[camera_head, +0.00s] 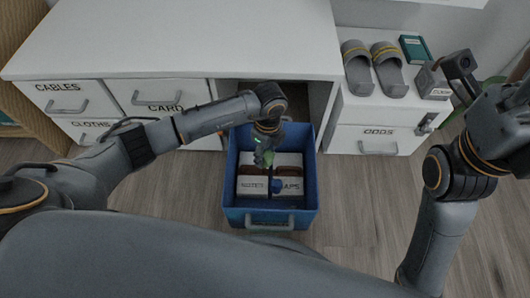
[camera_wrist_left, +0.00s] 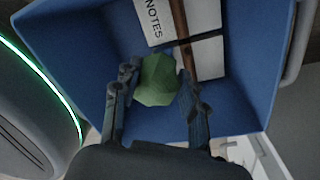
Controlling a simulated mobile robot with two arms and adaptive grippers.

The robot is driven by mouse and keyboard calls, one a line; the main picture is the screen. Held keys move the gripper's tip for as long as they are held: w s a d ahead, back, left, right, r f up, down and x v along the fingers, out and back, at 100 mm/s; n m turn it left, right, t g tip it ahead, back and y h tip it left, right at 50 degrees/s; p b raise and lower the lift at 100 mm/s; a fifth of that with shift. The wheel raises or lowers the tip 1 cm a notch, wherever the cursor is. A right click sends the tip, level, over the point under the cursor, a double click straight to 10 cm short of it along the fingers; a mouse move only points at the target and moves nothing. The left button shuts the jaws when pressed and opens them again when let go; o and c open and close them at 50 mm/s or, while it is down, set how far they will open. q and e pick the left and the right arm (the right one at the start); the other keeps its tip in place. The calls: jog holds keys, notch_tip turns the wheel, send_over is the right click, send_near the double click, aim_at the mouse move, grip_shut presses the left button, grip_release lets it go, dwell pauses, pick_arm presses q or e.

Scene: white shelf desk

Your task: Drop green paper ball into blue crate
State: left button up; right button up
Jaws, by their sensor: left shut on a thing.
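The blue crate (camera_head: 231,184) stands open on the floor in front of the desk opening. My left gripper (camera_head: 268,178) points down over the crate. It is shut on the green paper ball (camera_wrist_left: 155,82), which sits between its two fingers in the left wrist view. In the head view the ball (camera_head: 264,158) is mostly hidden by the gripper. The crate's wall (camera_wrist_left: 75,45) fills much of the wrist view behind the ball. At the right of the head view, my right arm is partly seen; its finger state is unclear.
White boxes (camera_head: 252,186) with labels, one reading NOTES in the wrist view, lie in the crate. The white desk (camera_head: 190,35) is behind it. Grey slippers (camera_head: 357,68), a teal book (camera_head: 414,48) and a small grey box (camera_head: 431,80) sit on the right unit. The wooden floor (camera_head: 365,215) is clear right of the crate.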

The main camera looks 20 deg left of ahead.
pick_arm(q)
jog(key=shift+f, duration=0.25)
jog(key=o, duration=0.9)
jog(key=r, duration=0.8)
jog(key=w+r, duration=0.1)
jog(key=r, duration=0.3)
jog(key=shift+d, duration=0.2)
